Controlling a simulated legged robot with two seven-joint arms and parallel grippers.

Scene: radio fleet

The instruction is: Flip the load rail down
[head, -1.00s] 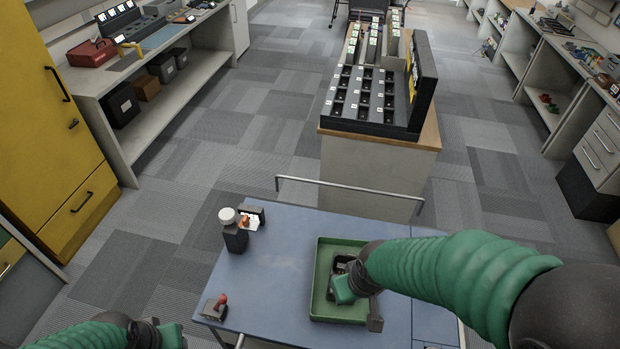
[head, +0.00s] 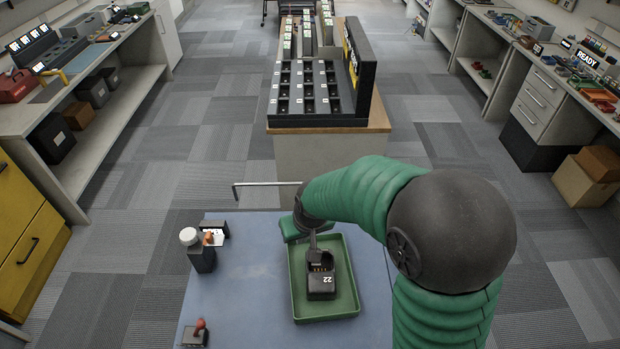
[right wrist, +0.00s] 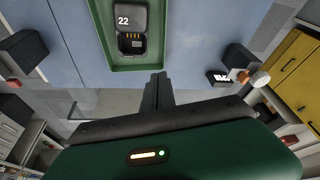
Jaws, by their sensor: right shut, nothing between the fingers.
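The load rail, a thin grey metal bar (head: 262,185), shows at the far edge of the blue-topped cart (head: 240,285), above the level of its top. Its left end bends down, and my right arm hides its right part. My right gripper (head: 313,242) is over the far end of the green tray, its fingers shut and empty. In the right wrist view the shut fingers (right wrist: 157,88) point toward the tray's rim, apart from the black unit. The gripper is on the near side of the rail and does not visibly touch it. My left gripper is out of view.
The green tray (head: 297,290) holds a black unit marked 22 (head: 321,285). A counter with a black slotted rack (head: 310,122) stands beyond the rail.

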